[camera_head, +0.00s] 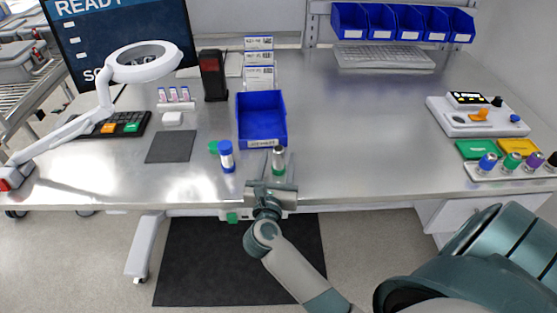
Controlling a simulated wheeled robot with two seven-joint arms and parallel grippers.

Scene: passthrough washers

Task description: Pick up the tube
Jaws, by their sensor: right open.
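Two small upright cylinders stand near the front edge of the steel table. One is a white and blue tube (226,156) with a blue cap and a green piece beside its top. The other is a silver and dark tube (278,158) with a green band low on it. My right gripper (271,184) is open at the table's front edge, just in front of the silver tube. I cannot tell whether it touches that tube. My left gripper is not in view.
A blue bin (262,142) stands directly behind the silver tube. A dark mat (171,147) lies to the left. At the right are a tray of several colour-capped cylinders (512,160) and a control box (478,124). The table between the bin and the control box is clear.

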